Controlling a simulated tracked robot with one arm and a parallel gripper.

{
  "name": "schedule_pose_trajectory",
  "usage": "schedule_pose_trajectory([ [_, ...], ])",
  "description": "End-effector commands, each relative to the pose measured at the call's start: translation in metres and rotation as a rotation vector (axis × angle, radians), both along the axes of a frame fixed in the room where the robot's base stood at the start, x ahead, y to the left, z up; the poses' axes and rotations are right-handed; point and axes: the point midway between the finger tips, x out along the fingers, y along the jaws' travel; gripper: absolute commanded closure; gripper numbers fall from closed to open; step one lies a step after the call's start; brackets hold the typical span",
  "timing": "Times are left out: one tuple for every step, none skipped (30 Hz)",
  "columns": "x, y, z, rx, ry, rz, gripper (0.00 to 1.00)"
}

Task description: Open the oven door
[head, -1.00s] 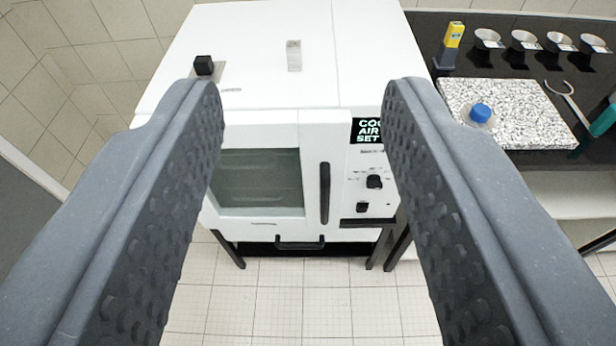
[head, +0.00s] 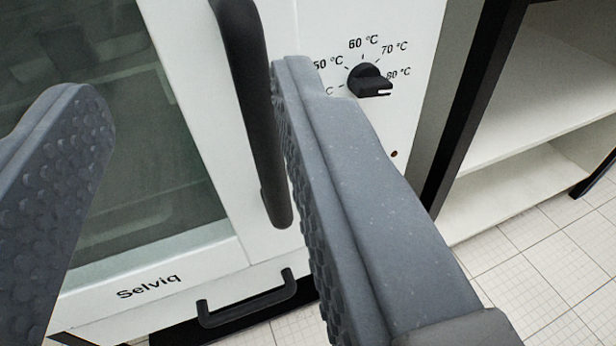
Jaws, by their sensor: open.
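The white oven door (head: 225,235) with its dark glass window (head: 130,130) fills the left and middle of the view. It looks shut. Its black vertical handle (head: 252,105) stands between my two fingers, close beside the right finger. My gripper (head: 190,90) is open, with the left finger in front of the window and the right finger just right of the handle. I cannot tell whether the right finger touches the handle. Part of the door edge and panel is hidden behind the right finger.
A temperature knob (head: 370,80) sits on the panel right of the handle. A lower black handle (head: 248,300) is below the door. A white shelf unit (head: 540,130) with a dark post stands at the right. Tiled floor (head: 540,250) shows at lower right.

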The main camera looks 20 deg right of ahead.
Motion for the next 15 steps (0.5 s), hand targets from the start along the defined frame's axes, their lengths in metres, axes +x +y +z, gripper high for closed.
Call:
schedule_pose_trajectory([
  [-0.004, -0.001, -0.023, -0.017, 0.005, -0.008, 0.58],
  [-0.006, -0.002, -0.031, -0.027, -0.001, -0.013, 0.58],
  [-0.009, -0.004, -0.04, -0.038, -0.007, -0.018, 0.58],
  [-0.01, -0.005, -0.046, -0.046, -0.009, -0.022, 0.58],
  [-0.012, -0.006, -0.051, -0.053, -0.013, -0.026, 0.58],
  [-0.014, -0.007, -0.056, -0.062, -0.018, -0.03, 0.58],
  [-0.015, -0.007, -0.059, -0.066, -0.02, -0.032, 0.58],
  [-0.016, -0.008, -0.062, -0.07, -0.02, -0.032, 0.58],
  [-0.016, -0.008, -0.064, -0.074, -0.022, -0.034, 0.58],
  [-0.016, -0.009, -0.065, -0.075, -0.024, -0.035, 0.58],
  [-0.015, -0.009, -0.065, -0.076, -0.025, -0.036, 0.58],
  [-0.013, -0.01, -0.066, -0.077, -0.027, -0.036, 0.58],
  [-0.011, -0.01, -0.065, -0.077, -0.028, -0.037, 0.58],
  [-0.008, -0.011, -0.065, -0.076, -0.03, -0.037, 0.58],
  [-0.004, -0.012, -0.064, -0.077, -0.032, -0.037, 0.58],
])
